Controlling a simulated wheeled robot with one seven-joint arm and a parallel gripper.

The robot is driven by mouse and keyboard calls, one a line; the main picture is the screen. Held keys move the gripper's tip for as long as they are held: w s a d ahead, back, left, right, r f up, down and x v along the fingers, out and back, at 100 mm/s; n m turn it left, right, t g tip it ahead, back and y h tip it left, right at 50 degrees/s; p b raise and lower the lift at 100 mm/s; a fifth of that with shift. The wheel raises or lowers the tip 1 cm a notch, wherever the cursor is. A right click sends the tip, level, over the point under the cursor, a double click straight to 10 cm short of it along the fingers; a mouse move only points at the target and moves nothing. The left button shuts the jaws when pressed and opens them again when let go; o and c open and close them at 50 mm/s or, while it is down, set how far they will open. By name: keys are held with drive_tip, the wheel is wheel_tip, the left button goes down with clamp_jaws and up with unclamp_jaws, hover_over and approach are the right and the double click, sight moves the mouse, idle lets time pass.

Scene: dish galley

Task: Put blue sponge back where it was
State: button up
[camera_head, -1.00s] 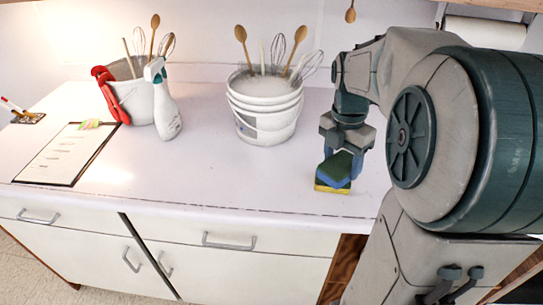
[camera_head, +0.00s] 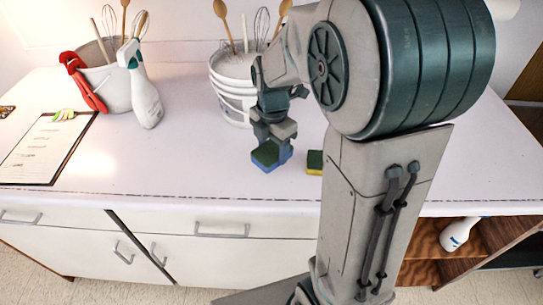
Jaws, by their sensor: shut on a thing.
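The blue sponge (camera_head: 267,156), with a green top face, is at the tip of my gripper (camera_head: 272,139), near the middle of the counter. My gripper points down and is shut on the sponge. I cannot tell whether the sponge touches the counter or hangs just above it. A second sponge, yellow with a green top (camera_head: 315,161), lies on the counter to the right, partly hidden by my arm.
A white bucket of utensils (camera_head: 230,95) stands behind my gripper. The left-middle counter (camera_head: 180,165) is clear. A bottle (camera_head: 458,234) sits on the lower shelf.

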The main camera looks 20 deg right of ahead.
sight(272, 158)
drive_tip(key=shift+f, duration=2)
drive_tip(key=o, duration=1)
drive_tip(key=shift+c, duration=0.2)
wheel_tip(272, 158, up, 11)
drive_tip(key=shift+s+r, duration=0.1)
drive_tip(key=shift+r, duration=0.4)
drive_tip(key=s+f+m+t, duration=0.1)
drive_tip(key=s+m+t, duration=0.2)
drive_tip(key=s+m, duration=1.1)
drive_tip(key=shift+a+f+m, duration=0.25)
drive_tip(key=shift+f+m, duration=0.1)
drive_tip(key=shift+m, duration=4.45)
